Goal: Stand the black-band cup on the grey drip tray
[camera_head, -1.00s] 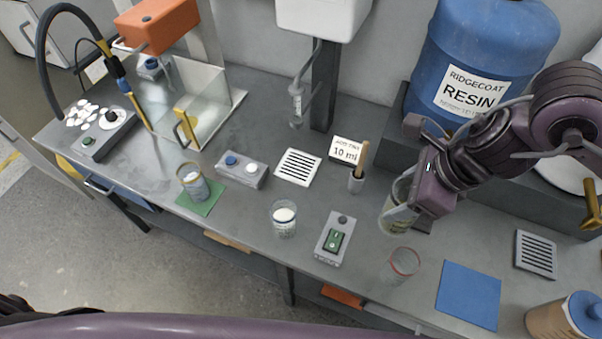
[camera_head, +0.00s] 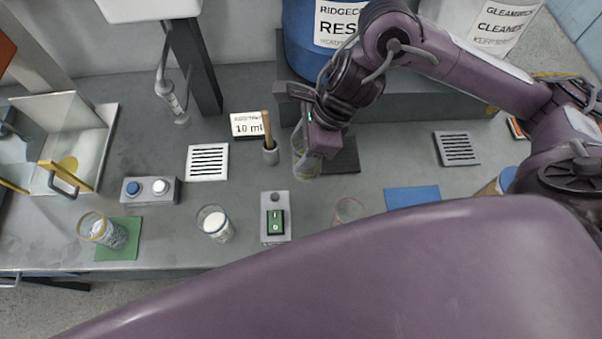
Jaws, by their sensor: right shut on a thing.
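My right gripper (camera_head: 312,142) is shut on a clear cup (camera_head: 304,163) with a pale yellowish tint. Its band is largely hidden by the fingers, so I cannot read its colour; the other cups in view show yellow, blue and red rims. The cup is upright, just left of a dark square plate (camera_head: 343,157). I cannot tell whether it touches the bench. The grey drip tray (camera_head: 457,148), slotted, lies to the right on the bench, with nothing on it. My left gripper is out of view.
A white slotted tray (camera_head: 207,162) lies to the left. A red-rimmed cup (camera_head: 348,210), a switch box (camera_head: 276,218) and a brush holder (camera_head: 270,153) stand near the held cup. A blue mat (camera_head: 412,197) lies before the grey tray. A raised shelf (camera_head: 420,100) runs behind.

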